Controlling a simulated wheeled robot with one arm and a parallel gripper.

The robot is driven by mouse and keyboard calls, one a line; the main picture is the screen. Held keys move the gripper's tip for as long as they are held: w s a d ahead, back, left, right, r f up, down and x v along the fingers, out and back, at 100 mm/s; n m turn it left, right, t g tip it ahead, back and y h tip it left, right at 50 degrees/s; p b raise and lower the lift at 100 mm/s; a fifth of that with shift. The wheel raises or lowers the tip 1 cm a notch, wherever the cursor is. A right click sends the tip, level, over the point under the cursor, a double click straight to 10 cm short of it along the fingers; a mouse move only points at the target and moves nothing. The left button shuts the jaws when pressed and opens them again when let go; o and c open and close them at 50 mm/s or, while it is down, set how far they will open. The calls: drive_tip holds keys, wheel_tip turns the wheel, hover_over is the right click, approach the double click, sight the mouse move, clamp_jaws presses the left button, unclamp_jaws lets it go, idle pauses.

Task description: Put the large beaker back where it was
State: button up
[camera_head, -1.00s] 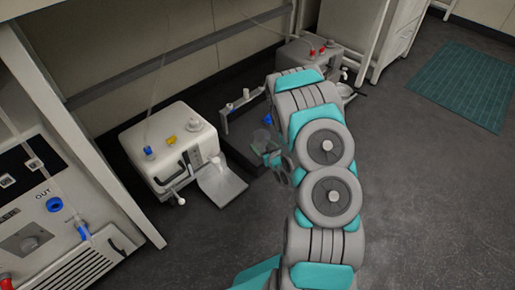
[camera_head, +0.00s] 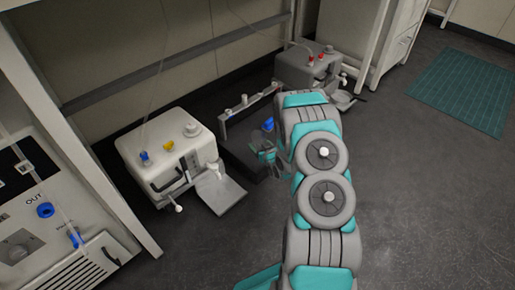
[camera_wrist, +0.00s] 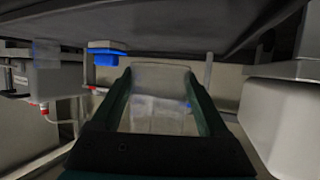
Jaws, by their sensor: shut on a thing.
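The large beaker is clear and see-through, and it shows between my fingers in the wrist view (camera_wrist: 160,98). My gripper (camera_head: 268,155) is shut on it, with one dark green finger on each side in the wrist view (camera_wrist: 163,105). In the head view the beaker is faint and partly hidden by my gripper and arm. My gripper is over or beside a dark low platform (camera_head: 241,160) on the floor. I cannot tell whether the beaker touches the platform.
A white machine (camera_head: 165,143) with a fold-out tray (camera_head: 222,193) stands left of my gripper. A grey machine (camera_head: 305,62) stands behind my arm. A bracket (camera_head: 250,101) with a blue part (camera_head: 268,124) rises behind the platform. Floor at the right is clear, with a green mat (camera_head: 463,90).

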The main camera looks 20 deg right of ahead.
sight(257, 147)
drive_tip(key=shift+r+x, duration=0.2)
drive_tip(key=shift+x, duration=0.9)
drive_tip(key=shift+w+f, duration=0.1)
drive_tip(key=shift+f, duration=1.55)
drive_tip(key=shift+f+b, duration=0.1)
drive_tip(key=shift+b, duration=0.2)
drive_tip(key=o, duration=1.5)
